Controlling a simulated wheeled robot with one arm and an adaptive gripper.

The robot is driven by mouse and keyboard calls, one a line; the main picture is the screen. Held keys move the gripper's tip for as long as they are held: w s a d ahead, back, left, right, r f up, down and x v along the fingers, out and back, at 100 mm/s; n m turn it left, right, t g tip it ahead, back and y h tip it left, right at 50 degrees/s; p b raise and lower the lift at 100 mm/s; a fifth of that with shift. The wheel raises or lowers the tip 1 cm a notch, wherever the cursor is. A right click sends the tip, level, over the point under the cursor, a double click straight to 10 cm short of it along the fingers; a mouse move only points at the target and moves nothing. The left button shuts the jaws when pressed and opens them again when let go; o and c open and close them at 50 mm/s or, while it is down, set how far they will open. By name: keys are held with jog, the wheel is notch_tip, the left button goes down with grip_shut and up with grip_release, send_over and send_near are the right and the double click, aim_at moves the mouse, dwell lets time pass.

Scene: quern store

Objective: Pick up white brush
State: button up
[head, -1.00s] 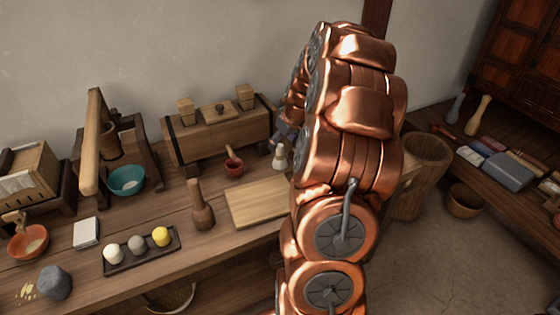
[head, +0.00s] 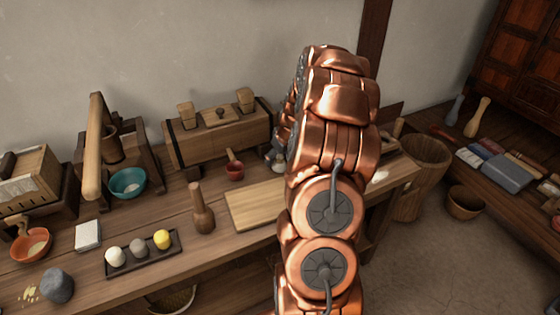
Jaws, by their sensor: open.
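The white brush (head: 279,166) stands on the workbench right of the small red mortar, in front of the wooden press box. Only a small pale part of it shows, low beside my arm. My gripper (head: 275,151) is open and down at the brush, its grey fingers overlapping the brush's upper part in the picture. My copper arm hides the rest of the gripper, and I cannot tell whether the fingers touch the brush.
The red mortar with its pestle (head: 234,170) is close to the left of my gripper. The wooden press box (head: 222,140) stands behind. A flat wooden board (head: 255,204) lies in front. A wooden pestle (head: 201,212) stands upright left of the board.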

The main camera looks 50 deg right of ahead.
jog(key=shift+c, duration=0.3)
jog(key=c, duration=1.1)
jog(key=shift+r, duration=0.55)
jog(key=shift+b+v, duration=0.4)
jog(key=shift+v, duration=0.9)
jog(key=s+a, duration=0.3)
jog(key=s, duration=0.1)
jog(key=s+a+r+b, duration=0.1)
jog(key=s+a, duration=0.2)
jog(key=s, duration=0.1)
jog(key=s+a, duration=0.3)
jog(key=s, duration=0.1)
jog(key=shift+a+r+b, duration=0.1)
jog(key=shift+r+b, duration=0.15)
jog(key=shift+b, duration=0.15)
